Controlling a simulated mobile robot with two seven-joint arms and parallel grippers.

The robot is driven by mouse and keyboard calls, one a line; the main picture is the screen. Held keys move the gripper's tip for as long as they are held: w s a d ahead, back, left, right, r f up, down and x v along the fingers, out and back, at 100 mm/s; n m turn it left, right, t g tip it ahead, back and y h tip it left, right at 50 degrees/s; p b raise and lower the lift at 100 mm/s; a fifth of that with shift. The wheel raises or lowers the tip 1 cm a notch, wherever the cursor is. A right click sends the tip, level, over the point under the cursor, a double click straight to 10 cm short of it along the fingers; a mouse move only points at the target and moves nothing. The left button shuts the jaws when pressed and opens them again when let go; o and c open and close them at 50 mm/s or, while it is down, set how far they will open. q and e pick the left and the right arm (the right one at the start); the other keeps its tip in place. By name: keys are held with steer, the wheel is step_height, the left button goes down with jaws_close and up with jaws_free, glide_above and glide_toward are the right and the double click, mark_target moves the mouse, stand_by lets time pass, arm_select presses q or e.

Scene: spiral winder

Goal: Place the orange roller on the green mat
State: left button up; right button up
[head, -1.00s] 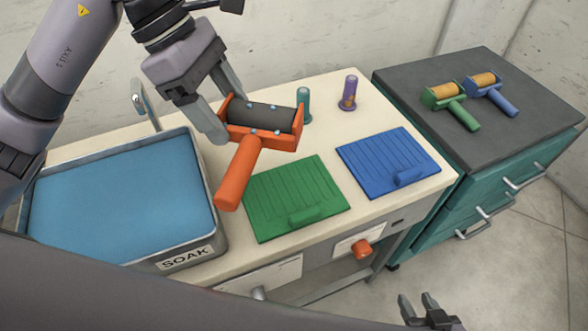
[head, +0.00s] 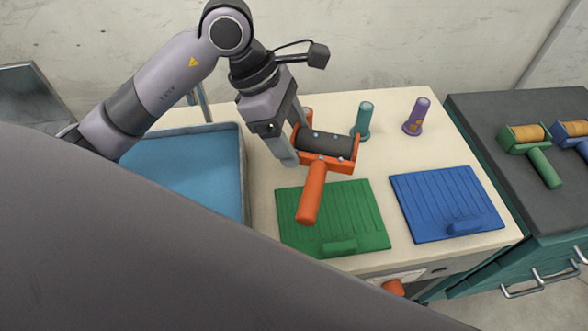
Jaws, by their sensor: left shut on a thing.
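The orange roller (head: 313,190) has an orange frame and handle and a dark drum with a few light blue drops on it. My left gripper (head: 291,148) is shut on the left end of its frame. The handle points down toward the front and overlaps the upper left part of the green mat (head: 355,215) in the head view. The roller appears held above the table; the exact gap to the mat cannot be told. The green mat is ribbed, with a raised grip at its front edge. My right gripper is not in view.
A blue mat (head: 447,200) lies right of the green one. A teal bottle-like peg (head: 364,120) and a purple one (head: 417,116) stand behind the mats. A blue-filled tray (head: 190,180) is at left. Green (head: 525,142) and blue (head: 574,130) rollers lie on the dark cabinet top (head: 490,150).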

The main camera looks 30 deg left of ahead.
arm_select(q)
steer(key=shift+f, duration=4.95)
steer(key=o, duration=1.2)
steer(key=shift+r, duration=0.1)
steer(key=shift+r, duration=0.2)
steer(key=v, duration=1.2)
steer(key=shift+s+f, duration=0.1)
steer(key=shift+f, duration=0.05)
